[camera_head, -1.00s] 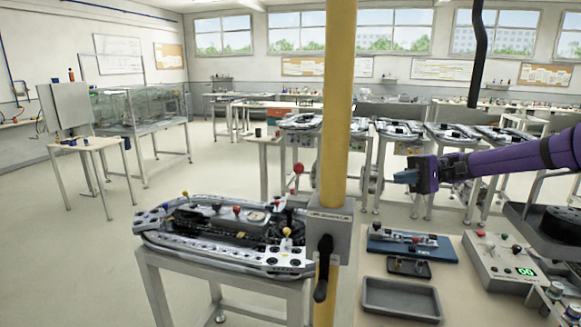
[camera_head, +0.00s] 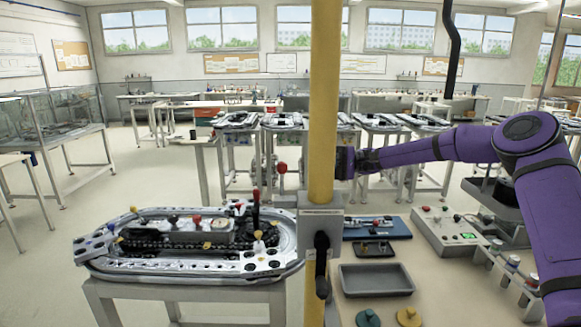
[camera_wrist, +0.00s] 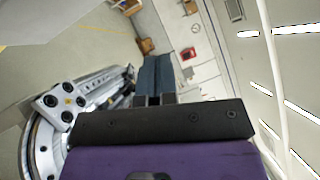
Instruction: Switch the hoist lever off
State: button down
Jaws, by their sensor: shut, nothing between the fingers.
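A grey box (camera_head: 320,222) is fixed to the yellow post (camera_head: 323,100) in the head view. A black handle (camera_head: 321,265) hangs down on its front face. A lever with a red ball knob (camera_head: 282,168) stands upright just left of the post. I cannot tell which of these is the hoist lever. My gripper (camera_head: 345,163) is at the right edge of the post, above the box, and its fingertips seem hidden behind the post. In the wrist view its blue-grey fingers (camera_wrist: 157,75) are together and empty. The red knob is apart from it, on the post's other side.
A ring track (camera_head: 180,268) on a stand is left of the post. On the bench to the right are a grey tray (camera_head: 375,280), a blue board (camera_head: 378,229) and a control box (camera_head: 450,232). A black hanging cable (camera_head: 449,55) is at upper right. Open floor lies left.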

aim_at(285, 164)
jog(key=s+d+x, duration=0.1)
jog(key=s+x, duration=0.1)
jog(key=x, duration=1)
jog(key=shift+s+r, duration=0.35)
jog(key=shift+r, duration=0.05)
jog(key=shift+s+r+n+h, duration=0.3)
jog(key=shift+r+n+h, duration=0.1)
jog(key=shift+n, duration=0.3)
jog(key=shift+s+r+n+t+h, duration=0.3)
jog(key=shift+s+r+n+h, duration=0.1)
jog(key=shift+n, duration=0.2)
jog(key=shift+s+a+r, duration=0.1)
jog(key=shift+s+r, duration=0.35)
jog(key=shift+s, duration=0.35)
